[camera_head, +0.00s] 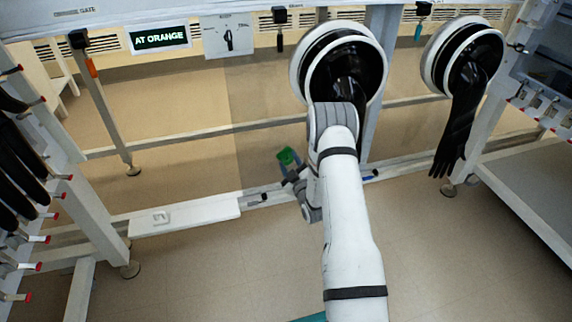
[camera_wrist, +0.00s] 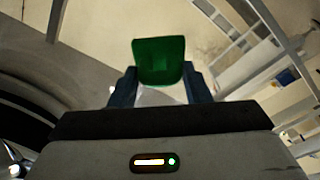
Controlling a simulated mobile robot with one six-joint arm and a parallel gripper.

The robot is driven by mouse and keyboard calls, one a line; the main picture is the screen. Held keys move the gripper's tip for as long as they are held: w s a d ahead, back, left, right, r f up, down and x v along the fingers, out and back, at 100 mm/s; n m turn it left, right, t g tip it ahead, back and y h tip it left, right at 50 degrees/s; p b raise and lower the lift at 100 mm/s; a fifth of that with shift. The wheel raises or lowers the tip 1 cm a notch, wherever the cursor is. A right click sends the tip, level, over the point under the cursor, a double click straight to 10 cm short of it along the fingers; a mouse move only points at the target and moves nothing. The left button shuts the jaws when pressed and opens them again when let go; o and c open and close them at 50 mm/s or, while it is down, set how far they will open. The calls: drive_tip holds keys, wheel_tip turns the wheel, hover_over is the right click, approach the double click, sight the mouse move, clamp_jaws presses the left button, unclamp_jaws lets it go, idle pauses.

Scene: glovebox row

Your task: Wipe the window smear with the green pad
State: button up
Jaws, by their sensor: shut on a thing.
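The green pad (camera_head: 287,156) is held at the end of my gripper (camera_head: 294,174), in front of the lower part of a tinted clear window pane (camera_head: 262,110). In the wrist view the green pad (camera_wrist: 160,58) sits between the two dark fingers of my gripper (camera_wrist: 159,80), which are shut on it. The pad sticks out past the fingertips. I cannot tell whether it touches the pane. A faint brownish speckled mark (camera_wrist: 229,27) shows right of the pad in the wrist view; I cannot tell if it is the smear. No smear stands out in the head view.
A round glove port (camera_head: 298,72) is behind my arm; another with a hanging black glove (camera_head: 457,130) is at right. A white ledge (camera_head: 185,217) runs below the pane. A rack with black gloves (camera_head: 22,165) stands at left. A sign (camera_head: 160,38) reads "AT ORANGE".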

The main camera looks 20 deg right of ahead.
drive_tip(key=shift+s, duration=3)
drive_tip(key=shift+s, duration=0.1)
drive_tip(key=s, duration=0.2)
drive_tip(key=shift+s, duration=0.4)
drive_tip(key=shift+r, duration=0.1)
